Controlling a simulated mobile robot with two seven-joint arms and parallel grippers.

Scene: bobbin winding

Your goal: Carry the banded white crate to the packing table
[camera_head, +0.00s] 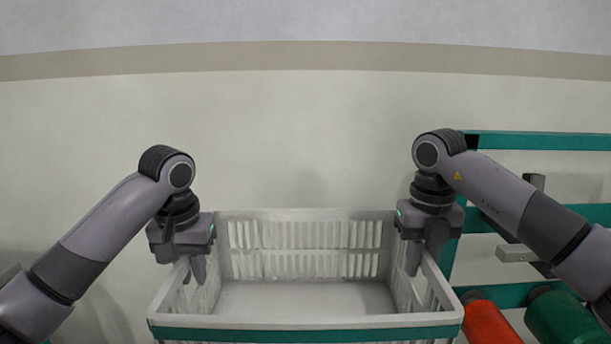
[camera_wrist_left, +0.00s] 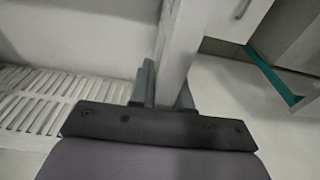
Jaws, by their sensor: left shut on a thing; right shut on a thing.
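The white crate (camera_head: 305,322) with a green band on its near rim is in front of me in the head view. It looks empty, with slatted walls and a plain floor. My left gripper (camera_head: 197,268) is shut on the crate's left rim, and my right gripper (camera_head: 413,260) is shut on its right rim. In the left wrist view the white rim (camera_wrist_left: 178,50) runs between the fingers of my left gripper (camera_wrist_left: 163,88). What lies under the crate is hidden. I cannot make out the packing table in the head view.
A green-framed rack (camera_head: 540,140) stands at the right, close to my right arm. A red spool (camera_head: 487,322) and a green spool (camera_head: 558,318) are low on it, near the crate's right side. A pale wall (camera_head: 300,130) fills the background.

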